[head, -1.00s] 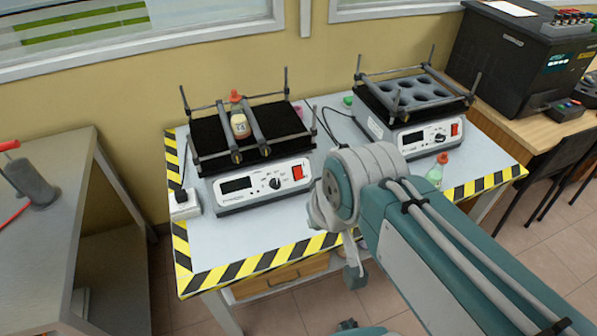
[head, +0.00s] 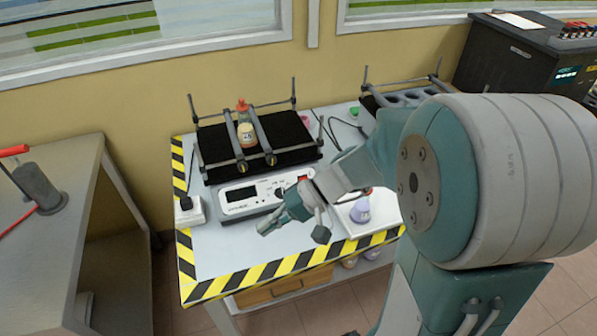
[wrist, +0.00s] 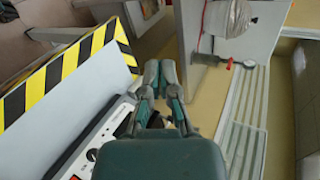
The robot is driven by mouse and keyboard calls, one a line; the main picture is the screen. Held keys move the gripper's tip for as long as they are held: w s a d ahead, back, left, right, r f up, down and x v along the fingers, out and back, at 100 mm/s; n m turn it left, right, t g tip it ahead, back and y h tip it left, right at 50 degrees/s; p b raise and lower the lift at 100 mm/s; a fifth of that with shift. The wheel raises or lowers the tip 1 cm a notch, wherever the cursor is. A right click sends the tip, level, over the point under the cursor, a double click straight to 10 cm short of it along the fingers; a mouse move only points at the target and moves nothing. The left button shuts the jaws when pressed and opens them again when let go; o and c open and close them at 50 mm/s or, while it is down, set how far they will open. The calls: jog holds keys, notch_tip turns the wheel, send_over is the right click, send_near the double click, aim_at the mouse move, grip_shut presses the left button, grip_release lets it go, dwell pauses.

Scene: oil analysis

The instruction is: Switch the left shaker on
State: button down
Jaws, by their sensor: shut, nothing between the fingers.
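The left shaker (head: 237,205) stands on the table with its pale control panel facing front. The panel has a dark display (head: 241,193) and a dark knob (head: 280,192). Only a bit of the red switch (head: 303,178) shows beside my wrist. A bottle with an orange cap (head: 246,133) is held between bars on its black platform. My gripper (head: 266,228) is in front of the panel, pointing left. In the wrist view my gripper (wrist: 160,72) has its fingertips together with nothing between them, and the shaker panel (wrist: 100,140) is at lower left, partly hidden.
The right shaker (head: 405,97) is mostly hidden behind my arm. A purplish flask (head: 360,211) shows right of my gripper. A white socket box (head: 190,212) is left of the left shaker. Striped tape (head: 285,262) marks the table edge. A grey bench (head: 60,200) stands at the left.

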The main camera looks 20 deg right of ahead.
jog(key=w+d+f+m+t+y, duration=0.55)
jog(key=w+t, duration=0.25)
jog(key=w, duration=0.3)
jog(key=w+d+f+m+t+h, duration=0.4)
jog(key=d+f+m+t+h, duration=0.2)
jog(key=d+f+t, duration=0.3)
jog(key=d+t+h, duration=0.1)
jog(key=d, duration=0.2)
jog(key=shift+f+t, duration=0.3)
jog(key=w+f, duration=0.3)
jog(key=w, duration=0.5)
jog(key=shift+w, duration=0.15)
dwell(0.4)
jog(key=shift+w+f, duration=0.15)
jog(key=shift+w, duration=0.1)
